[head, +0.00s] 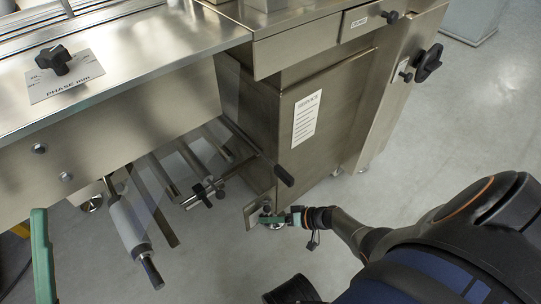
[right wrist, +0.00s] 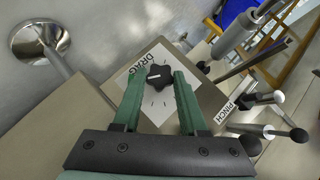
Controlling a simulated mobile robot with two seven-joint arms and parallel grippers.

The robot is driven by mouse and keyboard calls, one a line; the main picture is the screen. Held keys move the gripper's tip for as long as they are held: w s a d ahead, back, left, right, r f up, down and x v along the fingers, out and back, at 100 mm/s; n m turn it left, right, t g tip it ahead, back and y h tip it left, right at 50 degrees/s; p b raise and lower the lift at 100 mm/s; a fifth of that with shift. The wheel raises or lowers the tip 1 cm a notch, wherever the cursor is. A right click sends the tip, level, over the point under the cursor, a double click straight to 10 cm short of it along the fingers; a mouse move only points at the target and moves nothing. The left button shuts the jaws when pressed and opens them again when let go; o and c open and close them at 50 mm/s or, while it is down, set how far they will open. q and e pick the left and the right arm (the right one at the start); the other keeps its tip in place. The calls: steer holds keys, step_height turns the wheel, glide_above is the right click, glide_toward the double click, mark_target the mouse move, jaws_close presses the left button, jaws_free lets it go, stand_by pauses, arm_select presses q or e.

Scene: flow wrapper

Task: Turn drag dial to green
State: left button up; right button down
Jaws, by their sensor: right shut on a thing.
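The drag dial (right wrist: 159,77) is a black lobed knob with a white pointer line, on a pale plate (right wrist: 130,75) marked DRAG. The pointer line lies roughly toward the left in the right wrist view. Thin tick marks show on the plate below the knob; I cannot make out a green mark. My right gripper (right wrist: 159,88) has its green fingers shut on the knob, one on each side. In the head view, my right gripper (head: 283,217) is low, at the small plate (head: 250,216); the knob is hidden there. One green finger of my left gripper (head: 41,255) shows at lower left.
A plate marked PINCH (right wrist: 236,103) with black-ended levers (right wrist: 297,134) sits close right of the dial. A round-footed machine leg (right wrist: 40,43) stands at left. Rollers (head: 130,228) and a black handle (head: 284,175) stick out under the machine. Floor at right is clear.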

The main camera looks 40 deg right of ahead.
steer(key=shift+s, duration=0.1)
steer(key=shift+c, duration=2.2)
jaws_free()
steer(key=p+v, duration=0.4)
steer(key=v, duration=0.8)
steer(key=shift+s+d+r, duration=0.1)
